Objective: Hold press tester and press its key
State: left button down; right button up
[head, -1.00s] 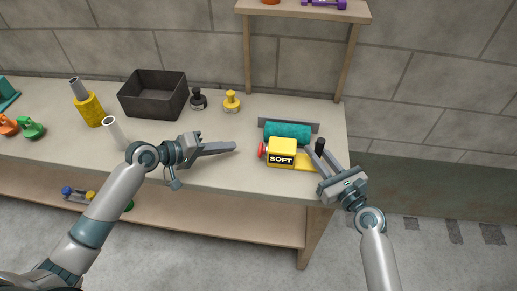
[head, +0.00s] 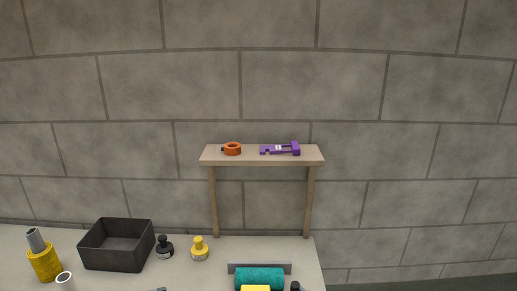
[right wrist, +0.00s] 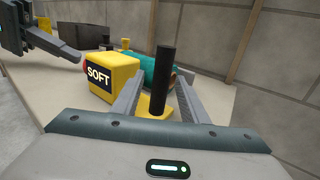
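The press tester (right wrist: 122,78) is a yellow block with a SOFT label, a yellow base and an upright black post (right wrist: 162,75). Its top edge just shows at the bottom of the head view (head: 256,288). A sliver of its red key (right wrist: 84,68) shows at the block's left side in the right wrist view. My right gripper (right wrist: 160,88) is open, with its fingers on either side of the post and gaps showing. My left gripper (right wrist: 68,50) is left of the block, apart from it, fingers looking closed together and empty.
A teal cylinder (head: 260,278) lies behind the tester against a grey strip. A dark open box (head: 115,245), black knob (head: 164,247), yellow knob (head: 200,249) and yellow bottle (head: 44,262) stand to the left. A raised shelf (head: 262,160) bears an orange ring and purple item.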

jog(key=v, duration=1.2)
